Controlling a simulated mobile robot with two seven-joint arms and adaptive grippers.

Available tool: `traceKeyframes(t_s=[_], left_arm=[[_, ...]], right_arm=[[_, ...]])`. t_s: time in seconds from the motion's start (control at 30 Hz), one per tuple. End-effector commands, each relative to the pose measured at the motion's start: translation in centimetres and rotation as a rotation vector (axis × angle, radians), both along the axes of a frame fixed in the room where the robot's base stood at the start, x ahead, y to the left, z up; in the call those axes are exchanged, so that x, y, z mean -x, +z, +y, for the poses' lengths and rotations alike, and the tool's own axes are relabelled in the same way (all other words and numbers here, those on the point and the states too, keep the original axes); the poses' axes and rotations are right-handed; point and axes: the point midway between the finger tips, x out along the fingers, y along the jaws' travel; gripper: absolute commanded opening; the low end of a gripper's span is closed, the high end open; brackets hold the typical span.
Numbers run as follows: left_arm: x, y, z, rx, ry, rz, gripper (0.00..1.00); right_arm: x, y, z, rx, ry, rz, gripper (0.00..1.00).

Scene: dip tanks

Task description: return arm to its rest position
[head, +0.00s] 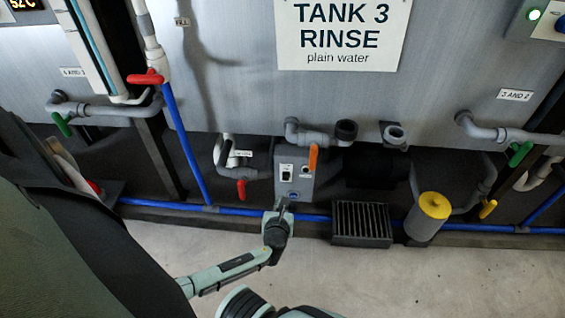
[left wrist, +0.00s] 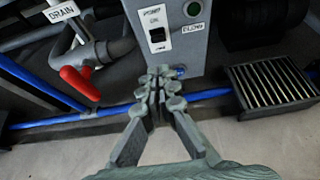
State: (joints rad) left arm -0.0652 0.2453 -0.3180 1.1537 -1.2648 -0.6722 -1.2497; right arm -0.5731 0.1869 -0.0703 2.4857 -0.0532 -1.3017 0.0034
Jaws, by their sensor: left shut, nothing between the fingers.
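My left arm (head: 228,270) reaches in from the lower left in the head view. Its gripper (head: 281,207) is in front of the lower part of a grey pump box (head: 294,172) under the Tank 3 sign. In the left wrist view my left gripper (left wrist: 160,82) is shut with its fingers together and empty. It overlaps the bottom of the pump box (left wrist: 165,30) there; whether it touches the box I cannot tell. My right gripper is in neither view.
A red drain valve handle (left wrist: 80,82) is left of the gripper. A blue pipe (head: 250,211) runs behind it along the floor edge. A slotted grate (head: 361,222) and a yellow-capped canister (head: 428,218) stand to the right. The concrete floor (head: 430,285) at lower right is clear.

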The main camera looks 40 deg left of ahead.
Motion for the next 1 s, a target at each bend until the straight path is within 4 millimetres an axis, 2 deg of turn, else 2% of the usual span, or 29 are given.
traceKeyframes(t_s=[0.57,0.67,0.77,0.8,0.87,1.0], left_arm=[[0.4,0.2,0.1,0.039,0.034,-0.016,0.00],[2.3,1.0,0.4,0.227,0.201,-0.090,0.00],[6.0,2.1,0.6,0.566,0.522,-0.224,0.00],[7.9,2.5,0.4,0.717,0.674,-0.281,0.00],[10.7,3.1,-0.3,0.935,0.911,-0.359,0.00],[16.2,5.1,-3.6,1.331,1.416,-0.480,0.00]], right_arm=[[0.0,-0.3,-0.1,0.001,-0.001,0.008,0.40],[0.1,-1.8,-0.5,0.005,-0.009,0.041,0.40],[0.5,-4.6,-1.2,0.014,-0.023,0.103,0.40],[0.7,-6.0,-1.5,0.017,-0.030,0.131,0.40],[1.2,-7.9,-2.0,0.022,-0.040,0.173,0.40],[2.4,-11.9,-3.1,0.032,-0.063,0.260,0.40]])
